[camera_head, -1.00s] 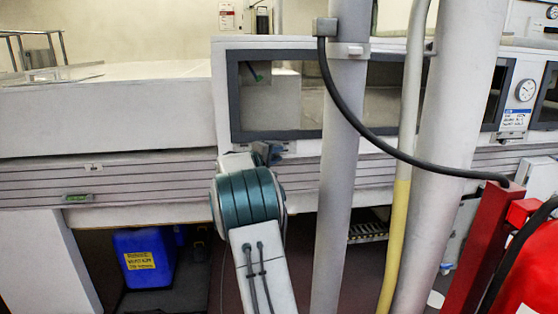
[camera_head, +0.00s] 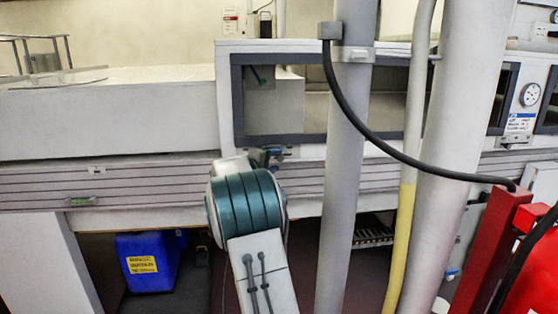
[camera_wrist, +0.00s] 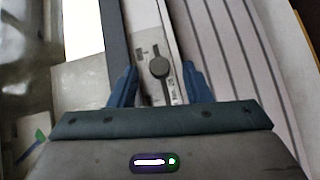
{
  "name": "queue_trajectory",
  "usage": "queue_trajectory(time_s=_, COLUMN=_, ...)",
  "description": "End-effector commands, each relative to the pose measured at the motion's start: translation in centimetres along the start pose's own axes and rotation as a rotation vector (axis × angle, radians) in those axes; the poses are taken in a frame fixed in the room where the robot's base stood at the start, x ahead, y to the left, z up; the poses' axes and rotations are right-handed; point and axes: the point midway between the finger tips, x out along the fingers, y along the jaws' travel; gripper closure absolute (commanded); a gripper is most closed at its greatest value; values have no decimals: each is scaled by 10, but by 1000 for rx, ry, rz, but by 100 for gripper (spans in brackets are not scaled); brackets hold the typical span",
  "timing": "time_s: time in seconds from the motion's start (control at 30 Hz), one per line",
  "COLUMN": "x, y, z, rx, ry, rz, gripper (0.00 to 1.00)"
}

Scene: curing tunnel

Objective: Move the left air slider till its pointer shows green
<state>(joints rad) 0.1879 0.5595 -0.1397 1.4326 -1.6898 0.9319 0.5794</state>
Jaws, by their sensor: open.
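In the wrist view a dark round slider knob (camera_wrist: 160,67) stands on a pale slotted plate (camera_wrist: 147,53) along the tunnel's side. My gripper (camera_wrist: 159,76) is open, with one blue finger on each side of the knob; I cannot tell whether either touches it. In the head view my gripper (camera_head: 274,152) is small and partly hidden by my arm at the window's lower edge. A dark bluish pointer (camera_head: 256,74) shows behind the window's upper left. In the wrist view a green mark (camera_wrist: 40,135) lies at lower left; the pointer's reading there is unclear.
A pale pole (camera_head: 347,170), a yellow-and-white pipe (camera_head: 403,220) and a thick column (camera_head: 447,150) stand right of my arm. A black cable (camera_head: 365,135) hangs across them. A red post (camera_head: 487,250) stands at right. A blue container (camera_head: 146,262) sits below the tunnel.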

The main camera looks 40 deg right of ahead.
Motion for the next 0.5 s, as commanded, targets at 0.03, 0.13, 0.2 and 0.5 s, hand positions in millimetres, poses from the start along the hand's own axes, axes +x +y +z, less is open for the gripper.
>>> queue_trajectory(time_s=0.03, x=-14, y=1, z=-2, rx=0, ry=5, rz=-1, gripper=56)
queue_trajectory(time_s=0.13, x=-38, y=1, z=-1, rx=0, ry=4, rz=-1, gripper=56)
queue_trajectory(time_s=0.2, x=-54, y=1, z=-1, rx=0, ry=5, rz=-1, gripper=56)
queue_trajectory(time_s=0.5, x=-97, y=0, z=-1, rx=-1, ry=2, rz=0, gripper=56)
